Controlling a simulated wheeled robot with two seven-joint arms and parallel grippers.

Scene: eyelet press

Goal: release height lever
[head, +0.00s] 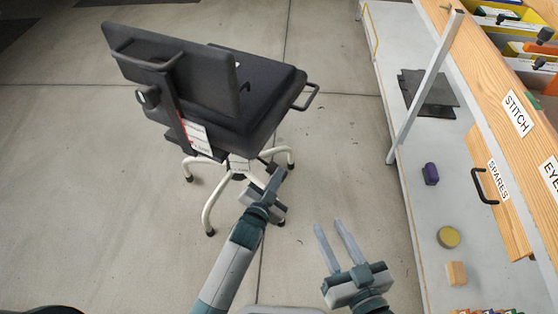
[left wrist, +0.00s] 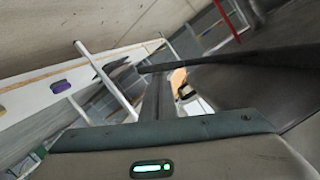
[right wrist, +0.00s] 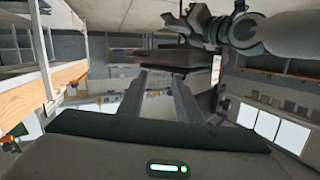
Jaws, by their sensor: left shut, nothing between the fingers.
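A black office chair (head: 190,75) stands on the floor at the upper left, its backrest toward me and its seat to the right, on pale legs. My left gripper (head: 277,176) is low beside the chair's base, under the right side of the seat. Its fingers are shut with nothing between them. In the left wrist view a dark bar (left wrist: 215,61) crosses just beyond the fingertips (left wrist: 151,82); I cannot tell whether it is the height lever or whether they touch. My right gripper (head: 330,224) is open and empty, over clear floor.
At right stands a bench (head: 410,195) with a pale upright post (head: 425,85), a dark plate (head: 428,95), a purple block (head: 430,174), a yellow round tin (head: 448,237) and a wooden block (head: 456,273). Bins line its back. Floor between chair and bench is clear.

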